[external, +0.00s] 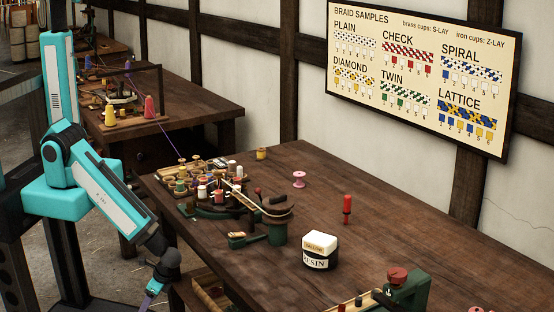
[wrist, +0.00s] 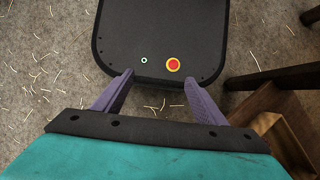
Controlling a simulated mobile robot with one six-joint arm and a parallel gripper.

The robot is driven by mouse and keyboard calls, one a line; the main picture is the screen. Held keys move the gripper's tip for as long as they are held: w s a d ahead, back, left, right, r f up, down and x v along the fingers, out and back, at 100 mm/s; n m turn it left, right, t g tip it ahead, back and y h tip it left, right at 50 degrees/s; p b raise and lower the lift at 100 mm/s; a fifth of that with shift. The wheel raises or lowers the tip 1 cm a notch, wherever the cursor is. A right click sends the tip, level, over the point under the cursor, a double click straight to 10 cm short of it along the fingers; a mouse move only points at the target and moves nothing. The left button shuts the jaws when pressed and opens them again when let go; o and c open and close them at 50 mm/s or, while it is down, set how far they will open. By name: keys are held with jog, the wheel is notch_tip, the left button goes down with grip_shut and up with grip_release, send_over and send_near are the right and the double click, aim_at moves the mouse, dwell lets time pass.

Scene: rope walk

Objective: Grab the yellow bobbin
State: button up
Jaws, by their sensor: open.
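A small yellow bobbin (external: 261,154) stands upright near the far left edge of the main table, behind the braiding gear. Another yellow spool, a cone (external: 110,116), stands on the rear table. My gripper (wrist: 159,78) shows two purple fingers spread apart with nothing between them, over a black deck that is my own base. In the external view my gripper hangs low at the left of the main table, partly cut off by the lower edge. It is far from the yellow bobbin, which is not in the wrist view.
The main table (external: 330,205) carries a bobbin-filled braiding machine (external: 210,190), a pink bobbin (external: 299,179), a red-handled tool (external: 347,209), a resin jar (external: 320,252) and a green vise (external: 405,290). An open wooden drawer (wrist: 270,122) and table legs are at right in the wrist view.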

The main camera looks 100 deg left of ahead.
jog(key=shift+c, duration=1.3)
